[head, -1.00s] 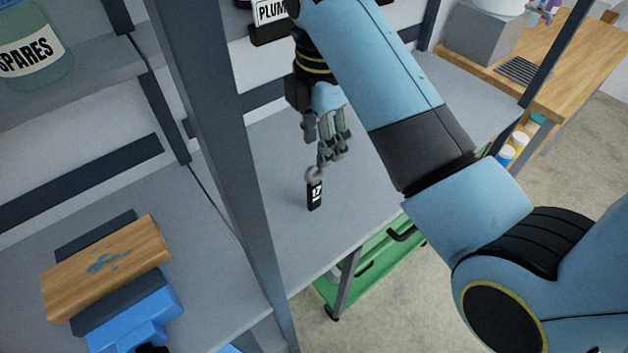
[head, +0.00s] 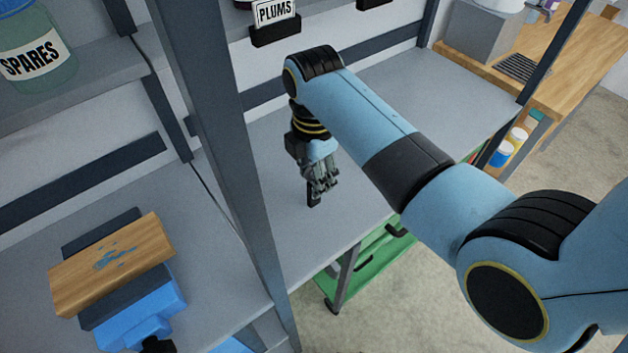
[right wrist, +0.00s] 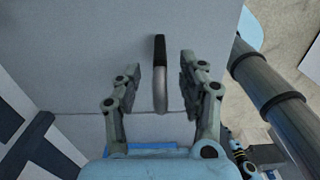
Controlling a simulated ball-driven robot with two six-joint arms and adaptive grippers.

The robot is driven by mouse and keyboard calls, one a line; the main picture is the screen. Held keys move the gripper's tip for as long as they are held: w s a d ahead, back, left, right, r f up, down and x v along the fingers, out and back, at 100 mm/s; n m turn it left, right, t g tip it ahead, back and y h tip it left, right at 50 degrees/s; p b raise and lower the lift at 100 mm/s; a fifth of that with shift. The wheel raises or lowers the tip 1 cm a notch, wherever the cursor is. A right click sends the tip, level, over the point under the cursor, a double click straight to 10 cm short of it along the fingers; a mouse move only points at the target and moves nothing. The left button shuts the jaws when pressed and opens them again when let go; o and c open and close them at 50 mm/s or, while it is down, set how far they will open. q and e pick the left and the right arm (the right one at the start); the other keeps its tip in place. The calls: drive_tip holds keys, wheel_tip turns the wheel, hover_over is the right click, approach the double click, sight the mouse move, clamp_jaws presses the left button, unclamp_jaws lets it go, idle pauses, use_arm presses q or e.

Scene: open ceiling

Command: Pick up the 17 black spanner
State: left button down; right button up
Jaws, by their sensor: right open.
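The black spanner (head: 312,199) is on the grey shelf, partly hidden by my right gripper in the head view; its 17 label is not readable now. In the right wrist view the spanner (right wrist: 160,68) shows a black handle at the top and a silver shank below. My right gripper (head: 321,182) points down over it. In the right wrist view my right gripper (right wrist: 160,82) is open, with one finger on each side of the spanner and visible gaps to both. My left gripper is not in view.
A grey upright post (head: 222,150) stands left of the right arm. Left of it, a wooden block (head: 112,262) sits in a blue vise (head: 135,308). A PLUMS label (head: 274,12) is above. A green cart (head: 372,262) is below the shelf's front edge. The shelf right of the gripper is clear.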

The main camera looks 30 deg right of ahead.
clamp_jaws()
drive_tip(key=shift+r, duration=0.1)
idle(0.3)
